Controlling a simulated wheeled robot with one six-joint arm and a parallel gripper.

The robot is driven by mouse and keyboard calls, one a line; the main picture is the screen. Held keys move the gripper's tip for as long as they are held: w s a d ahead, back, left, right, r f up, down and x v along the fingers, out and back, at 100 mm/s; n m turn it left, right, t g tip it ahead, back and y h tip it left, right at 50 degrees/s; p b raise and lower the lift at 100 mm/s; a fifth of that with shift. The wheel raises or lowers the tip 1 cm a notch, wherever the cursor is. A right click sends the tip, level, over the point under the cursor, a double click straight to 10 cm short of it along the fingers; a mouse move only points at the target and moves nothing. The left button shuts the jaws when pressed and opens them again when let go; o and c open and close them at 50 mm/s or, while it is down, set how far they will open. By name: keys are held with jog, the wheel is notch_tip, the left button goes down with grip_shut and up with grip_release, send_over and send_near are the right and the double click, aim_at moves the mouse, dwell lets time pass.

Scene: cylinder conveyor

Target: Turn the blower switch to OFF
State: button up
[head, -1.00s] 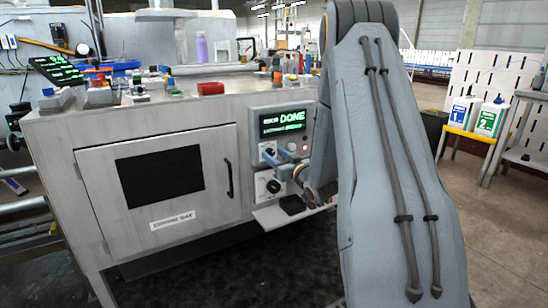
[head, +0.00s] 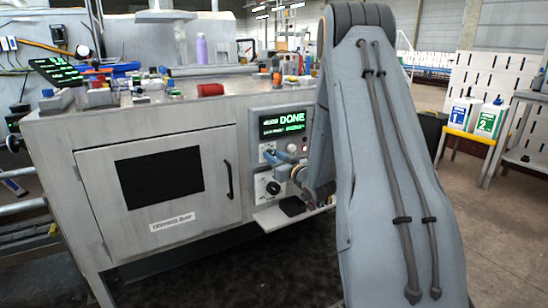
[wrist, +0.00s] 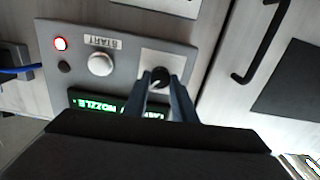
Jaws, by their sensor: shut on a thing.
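A black rotary knob (wrist: 160,76) sits on a pale plate on the grey control panel in the wrist view. My gripper (wrist: 161,82) is shut on this knob, one finger on each side of it. The fingers hide part of the knob, and I cannot read its label or tell its setting. In the head view my gripper (head: 270,157) reaches the upper switch of the panel, below the green-lit screen (head: 283,124), which reads DONE on its top line.
A white START button (wrist: 100,64) and a lit red lamp (wrist: 61,44) are on the same panel. A second dark knob (head: 273,187) is lower down. A small shelf (head: 268,218) juts out below it. The cabinet door (head: 215,205) with its black handle is to the left.

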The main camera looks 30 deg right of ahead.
jog(key=shift+a+f+n+b, duration=0.1)
jog(key=shift+n+b, duration=0.85)
jog(key=shift+n, duration=3.35)
jog(key=shift+a+f+n+b, duration=0.1)
jog(key=shift+n+b, duration=0.85)
jog(key=shift+n, duration=3.35)
jog(key=o, duration=1)
jog(key=shift+o, duration=0.2)
jog(key=shift+s, duration=0.1)
